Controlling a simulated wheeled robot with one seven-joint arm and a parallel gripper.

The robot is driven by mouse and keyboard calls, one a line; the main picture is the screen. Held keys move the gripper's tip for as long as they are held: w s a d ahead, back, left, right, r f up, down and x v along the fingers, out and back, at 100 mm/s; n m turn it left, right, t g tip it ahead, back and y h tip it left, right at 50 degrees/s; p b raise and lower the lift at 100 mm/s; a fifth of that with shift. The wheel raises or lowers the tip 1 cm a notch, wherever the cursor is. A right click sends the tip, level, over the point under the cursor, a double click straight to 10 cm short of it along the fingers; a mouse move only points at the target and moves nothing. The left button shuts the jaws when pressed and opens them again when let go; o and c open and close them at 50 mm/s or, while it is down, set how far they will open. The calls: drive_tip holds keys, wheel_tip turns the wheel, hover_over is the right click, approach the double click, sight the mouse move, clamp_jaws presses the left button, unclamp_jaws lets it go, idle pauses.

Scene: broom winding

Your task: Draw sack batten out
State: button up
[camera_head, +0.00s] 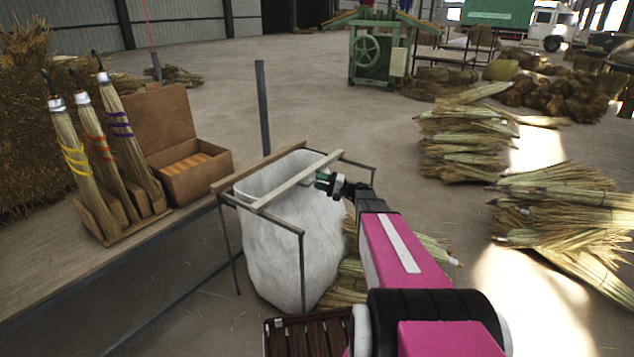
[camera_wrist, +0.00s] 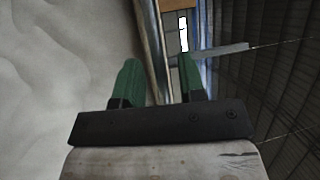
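A white sack (camera_head: 290,245) hangs open in a thin metal frame (camera_head: 302,270). Two pale wooden battens lie across its top: a near batten (camera_head: 290,185) and a far, browner batten (camera_head: 240,176). My gripper (camera_head: 323,181) is at the right part of the near batten, beside the sack's rim. In the wrist view, the green fingers of my gripper (camera_wrist: 160,80) are apart, with a batten (camera_wrist: 152,45) running between them. A gap shows on the right finger's side. The white sack (camera_wrist: 60,80) fills the left of that view.
A bench (camera_head: 90,255) on the left holds upright brooms (camera_head: 125,130) and an open cardboard box (camera_head: 185,165). A metal post (camera_head: 262,110) rises behind the sack. Straw bundles (camera_head: 560,205) lie to the right. A dark slatted crate (camera_head: 305,338) is in front of the sack.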

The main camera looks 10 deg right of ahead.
drive_tip(key=shift+x, duration=0.8)
clamp_jaws()
drive_tip(key=s+d, duration=1.1)
unclamp_jaws()
drive_tip(key=shift+d, duration=0.15)
